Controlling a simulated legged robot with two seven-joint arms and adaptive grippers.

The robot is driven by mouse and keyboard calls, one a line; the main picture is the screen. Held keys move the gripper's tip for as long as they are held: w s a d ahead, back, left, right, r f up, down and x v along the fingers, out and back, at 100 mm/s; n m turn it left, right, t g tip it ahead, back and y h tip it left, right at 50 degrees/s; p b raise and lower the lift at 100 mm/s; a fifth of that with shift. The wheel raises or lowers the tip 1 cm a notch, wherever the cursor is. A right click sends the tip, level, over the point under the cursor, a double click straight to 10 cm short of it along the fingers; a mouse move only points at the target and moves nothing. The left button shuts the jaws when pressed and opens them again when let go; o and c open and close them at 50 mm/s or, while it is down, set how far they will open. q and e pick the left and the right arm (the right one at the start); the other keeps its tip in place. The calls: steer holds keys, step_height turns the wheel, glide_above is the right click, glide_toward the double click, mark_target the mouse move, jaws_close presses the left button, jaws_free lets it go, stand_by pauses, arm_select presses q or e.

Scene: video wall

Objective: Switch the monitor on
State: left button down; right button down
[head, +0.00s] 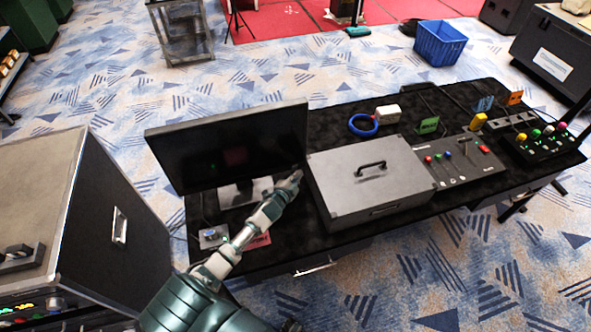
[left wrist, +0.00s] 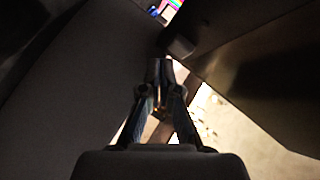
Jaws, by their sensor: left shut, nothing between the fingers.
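The monitor (head: 225,145) stands on the black table, its screen dark with a faint reddish patch. My left gripper (head: 297,176) is shut and empty at the monitor's lower right corner, between it and the grey case. I cannot tell whether it touches the monitor. In the left wrist view the closed fingers (left wrist: 162,70) point into a narrow gap between dark surfaces. A small bright multicoloured patch shows at the top there; I cannot tell what it belongs to. No power button is clearly visible. My right gripper is not in view.
A grey case (head: 345,190) with a handle stands right of the monitor. Control panels (head: 458,160), a blue tape ring (head: 363,126) and coloured tags lie farther right on the black table (head: 290,235). A large dark case (head: 118,230) stands left.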

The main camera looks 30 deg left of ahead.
arm_select(q)
steer(key=shift+w+a+r, duration=0.1)
steer(key=shift+w+a, duration=0.1)
steer(key=shift+a, duration=0.35)
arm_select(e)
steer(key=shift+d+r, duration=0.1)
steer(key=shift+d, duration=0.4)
arm_select(q)
steer(key=shift+a, duration=0.15)
steer(key=shift+w, duration=0.15)
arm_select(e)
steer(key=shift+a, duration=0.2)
arm_select(q)
steer(key=shift+s+d+p, duration=0.4)
steer(key=shift+s+d, duration=0.05)
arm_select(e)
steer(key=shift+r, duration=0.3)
arm_select(q)
steer(key=shift+d, duration=0.1)
